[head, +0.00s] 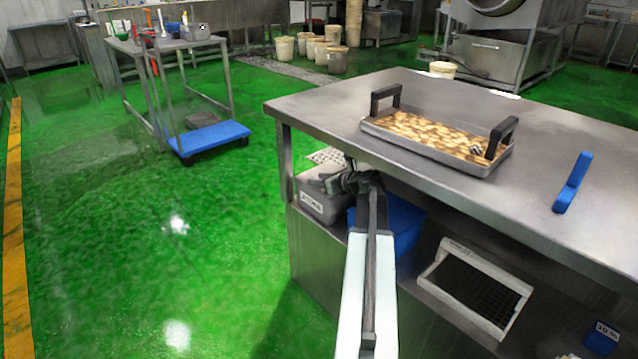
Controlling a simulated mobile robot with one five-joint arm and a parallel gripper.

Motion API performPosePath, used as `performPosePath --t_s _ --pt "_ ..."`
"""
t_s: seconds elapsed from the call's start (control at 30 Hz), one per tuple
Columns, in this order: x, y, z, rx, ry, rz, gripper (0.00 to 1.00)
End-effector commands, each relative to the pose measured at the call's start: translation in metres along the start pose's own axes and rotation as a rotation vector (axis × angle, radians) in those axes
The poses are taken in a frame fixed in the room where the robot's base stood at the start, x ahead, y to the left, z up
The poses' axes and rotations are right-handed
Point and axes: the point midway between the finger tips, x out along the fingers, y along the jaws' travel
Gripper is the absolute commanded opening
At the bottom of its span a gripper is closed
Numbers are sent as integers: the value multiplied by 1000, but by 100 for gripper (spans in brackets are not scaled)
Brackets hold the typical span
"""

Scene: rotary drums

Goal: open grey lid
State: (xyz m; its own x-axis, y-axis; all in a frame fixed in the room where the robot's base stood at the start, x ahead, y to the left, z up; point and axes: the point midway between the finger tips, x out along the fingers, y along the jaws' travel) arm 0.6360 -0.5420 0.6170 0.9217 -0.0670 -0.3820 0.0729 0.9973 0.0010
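A grey box (322,209) with a pale label on its front stands on the shelf under the steel table, at its left end. Its grey lid (309,180) shows at the top left; the right part is hidden behind my gripper. My gripper (345,180) is dark and is at the right part of the lid, at the end of my arm reaching in from below. I cannot tell whether it touches the lid. The fingers are small and dark, so their opening is unclear.
A blue bin (403,228) stands right of the grey box. The steel tabletop (330,105) overhangs both and bears a handled tray (430,152) and a blue object (572,183). A white-framed crate (475,290) sits lower right. Green floor (150,260) is clear at left.

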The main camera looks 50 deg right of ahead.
Motion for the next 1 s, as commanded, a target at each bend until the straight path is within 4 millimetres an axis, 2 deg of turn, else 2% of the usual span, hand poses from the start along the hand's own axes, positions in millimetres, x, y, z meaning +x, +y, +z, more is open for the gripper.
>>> performPosePath --t_s 0.03,0.1,0.3,0.33,0.43,0.47,1.0 --pt "9 -1 -2 -1 0 1 35" --pt "14 -1 -1 -1 0 0 35" --pt "14 0 0 -1 1 -1 35" --pt "14 0 0 -1 1 0 33" --pt "14 1 0 -1 1 0 5" --pt "14 1 0 -1 1 0 0" --pt "14 1 0 -2 1 0 0"
